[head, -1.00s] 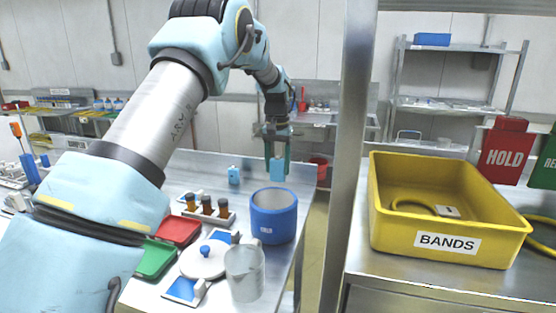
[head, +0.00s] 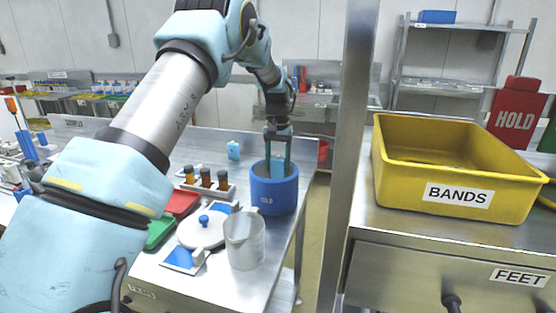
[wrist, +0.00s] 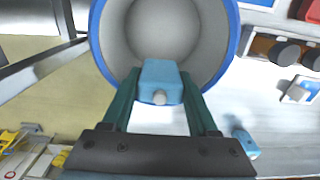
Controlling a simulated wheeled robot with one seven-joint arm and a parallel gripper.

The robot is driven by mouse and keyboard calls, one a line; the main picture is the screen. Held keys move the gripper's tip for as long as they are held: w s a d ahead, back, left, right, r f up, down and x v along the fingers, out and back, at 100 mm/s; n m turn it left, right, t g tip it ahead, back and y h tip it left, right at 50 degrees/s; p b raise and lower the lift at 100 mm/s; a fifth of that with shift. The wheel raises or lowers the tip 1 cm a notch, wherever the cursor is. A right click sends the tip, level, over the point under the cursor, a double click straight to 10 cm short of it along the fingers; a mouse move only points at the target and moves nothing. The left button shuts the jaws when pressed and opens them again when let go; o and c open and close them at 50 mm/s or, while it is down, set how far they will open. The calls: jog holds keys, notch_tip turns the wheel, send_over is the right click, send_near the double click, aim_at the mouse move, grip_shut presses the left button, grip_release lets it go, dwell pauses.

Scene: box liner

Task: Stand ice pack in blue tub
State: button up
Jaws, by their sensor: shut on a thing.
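The blue tub (head: 273,196) is an open round container on the steel table, marked COLD. In the wrist view its blue rim (wrist: 233,45) circles a pale, empty-looking inside. My gripper (head: 278,165) is shut on a light blue ice pack (head: 278,168) with a small cap. The pack is upright at the tub's mouth, and its lower part is hidden behind the near wall. In the wrist view the ice pack (wrist: 160,78) lies between the two fingers, over the near part of the opening. I cannot tell whether it touches the floor of the tub.
A second light blue pack (head: 233,150) stands behind the tub. A rack of brown bottles (head: 206,180), a white lid (head: 202,230) with a blue knob and a grey pitcher (head: 244,242) stand close by. A metal post (head: 345,150) rises right of the table.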

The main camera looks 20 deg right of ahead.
aim_at(278, 176)
jog(key=shift+f+b, duration=0.95)
jog(key=shift+f, duration=1.35)
jog(key=o, duration=1.1)
jog(key=shift+o, duration=0.6)
jog(key=shift+r+p, duration=3.75)
jog(key=shift+r, duration=2.3)
